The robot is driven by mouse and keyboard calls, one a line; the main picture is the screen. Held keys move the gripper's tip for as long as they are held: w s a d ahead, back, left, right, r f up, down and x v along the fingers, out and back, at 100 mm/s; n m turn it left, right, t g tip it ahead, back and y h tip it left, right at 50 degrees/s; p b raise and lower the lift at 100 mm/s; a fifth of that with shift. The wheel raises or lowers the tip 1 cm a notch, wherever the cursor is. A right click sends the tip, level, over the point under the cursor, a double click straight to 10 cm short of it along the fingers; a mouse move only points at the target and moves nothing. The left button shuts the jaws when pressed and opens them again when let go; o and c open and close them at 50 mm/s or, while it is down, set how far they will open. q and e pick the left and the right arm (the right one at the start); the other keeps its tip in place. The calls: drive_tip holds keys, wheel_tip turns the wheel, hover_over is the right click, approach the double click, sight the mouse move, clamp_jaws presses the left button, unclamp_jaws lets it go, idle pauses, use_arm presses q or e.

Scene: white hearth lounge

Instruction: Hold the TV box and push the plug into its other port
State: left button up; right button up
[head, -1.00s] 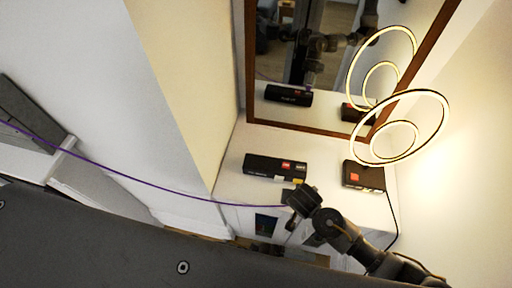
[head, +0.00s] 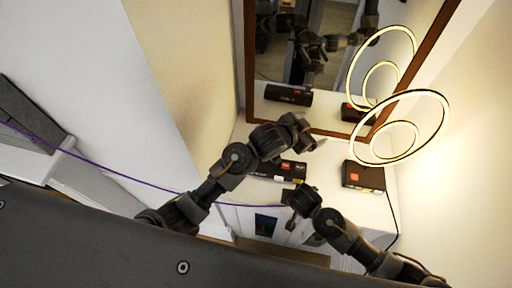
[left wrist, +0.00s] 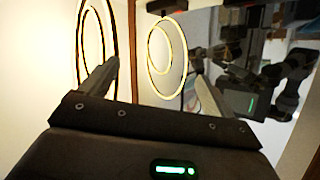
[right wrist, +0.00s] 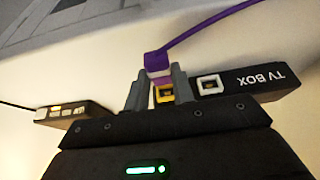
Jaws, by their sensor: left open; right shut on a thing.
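The black TV box (head: 292,172) lies on the white cabinet, partly covered by my left arm in the head view. In the right wrist view the TV box (right wrist: 240,88) shows a yellow-framed port (right wrist: 164,94) and a white-framed port (right wrist: 209,84). My right gripper (head: 288,196) is shut on the purple plug (right wrist: 157,62), in line with the yellow-framed port. I cannot tell whether plug and port touch. My left gripper (head: 313,133) is open and empty above the cabinet, behind the TV box near the mirror. Its fingers (left wrist: 152,85) hold nothing.
A second black box (head: 363,176) with an orange label and a black cable stands to the right. A wood-framed mirror (head: 325,60) rises behind the cabinet (head: 235,185). A lit ring lamp (head: 441,112) stands at the right. The purple cable (head: 130,177) runs off left.

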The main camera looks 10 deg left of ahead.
use_arm(q)
drive_tip(key=w+a+f+n+g+y, duration=0.25)
drive_tip(key=a+f+n, duration=0.2)
drive_tip(key=n, duration=0.35)
drive_tip(key=n+g+y, duration=0.6)
drive_tip(key=n+g, duration=0.1)
drive_tip(key=n, duration=1.2)
approach(268, 169)
drive_tip(key=shift+h, duration=0.25)
drive_tip(key=w+a, duration=0.2)
drive_tip(key=a, duration=0.1)
drive_tip(key=w+a, duration=0.1)
drive_tip(key=a, duration=0.1)
drive_tip(key=shift+s+a+n+g, duration=0.15)
drive_tip(key=shift+s+n+g, duration=0.1)
drive_tip(key=shift+s+n, duration=0.2)
wheel_tip(268, 169, down, 12)
drive_tip(key=shift+f, duration=0.1)
drive_tip(key=c, duration=1.4)
